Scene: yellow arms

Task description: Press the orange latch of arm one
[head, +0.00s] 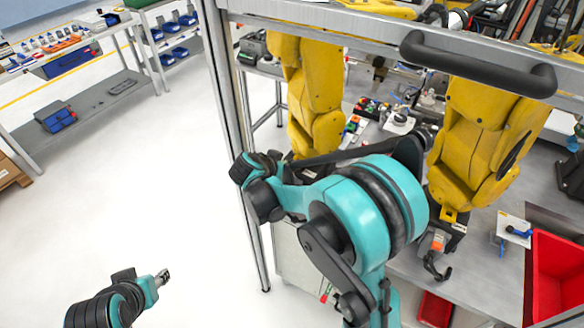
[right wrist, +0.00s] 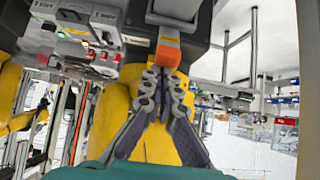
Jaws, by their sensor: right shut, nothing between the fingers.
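The orange latch (right wrist: 168,52) sits on a dark tool mount at the end of a yellow arm (right wrist: 148,150) in the right wrist view. My right gripper (right wrist: 166,80) is shut and empty, its fingertips just short of the latch in the picture; I cannot tell if they touch. In the head view my teal right arm hides this gripper and the lower end of the left yellow arm (head: 312,100). Another orange part (head: 437,242) shows on the right yellow arm (head: 478,140). My left gripper (head: 163,277) is far off at the lower left, over the floor.
A metal frame post (head: 228,100) and a black handle bar (head: 478,64) stand close to my right arm. A red bin (head: 558,275) is at the right of the grey worktop. Shelves with blue bins are at the far left.

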